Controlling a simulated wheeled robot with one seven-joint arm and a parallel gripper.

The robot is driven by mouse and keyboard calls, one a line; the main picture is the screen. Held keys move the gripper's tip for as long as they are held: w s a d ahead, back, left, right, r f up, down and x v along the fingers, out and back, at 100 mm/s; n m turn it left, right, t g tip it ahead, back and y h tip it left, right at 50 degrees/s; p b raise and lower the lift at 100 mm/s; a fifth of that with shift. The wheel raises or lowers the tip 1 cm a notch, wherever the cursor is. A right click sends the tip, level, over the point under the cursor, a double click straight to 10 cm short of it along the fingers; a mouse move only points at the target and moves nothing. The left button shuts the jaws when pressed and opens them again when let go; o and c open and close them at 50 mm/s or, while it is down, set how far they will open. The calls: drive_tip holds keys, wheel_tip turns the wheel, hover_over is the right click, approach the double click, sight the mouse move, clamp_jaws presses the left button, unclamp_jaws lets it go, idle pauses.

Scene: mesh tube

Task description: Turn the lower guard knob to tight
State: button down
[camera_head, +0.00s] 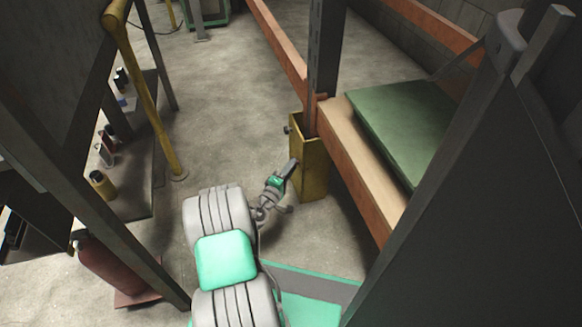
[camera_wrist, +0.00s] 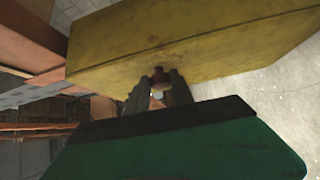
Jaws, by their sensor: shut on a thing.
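The yellow guard (camera_head: 311,165) is a tall box around the foot of a dark upright post. In the head view my gripper (camera_head: 294,166) reaches its left face from the lower left. In the wrist view the guard's yellow face (camera_wrist: 190,45) fills the upper part. There my gripper (camera_wrist: 160,92) has its two fingers on either side of a small reddish knob (camera_wrist: 157,79) at that face, and is shut on it. In the head view this lower knob is hidden by the gripper. A dark upper knob (camera_head: 287,129) sticks out higher on the guard's left side. The knob's turn angle cannot be told.
An orange-edged shelf with a wooden deck (camera_head: 355,150) and a green slab (camera_head: 405,125) stands right of the guard. A yellow post (camera_head: 150,100) and a dark bench with bottles (camera_head: 102,182) stand left. A red cylinder (camera_head: 115,265) is lower left. Bare floor lies between.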

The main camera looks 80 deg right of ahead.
drive_tip(key=shift+s+f+m+g+h, duration=0.1)
drive_tip(key=shift+f+m+g+h, duration=0.15)
drive_tip(key=shift+m+g+h, duration=0.7)
drive_tip(key=shift+m, duration=0.65)
drive_tip(key=c, duration=1.3)
unclamp_jaws()
drive_tip(key=shift+d, duration=0.1)
drive_tip(key=shift+o, duration=1)
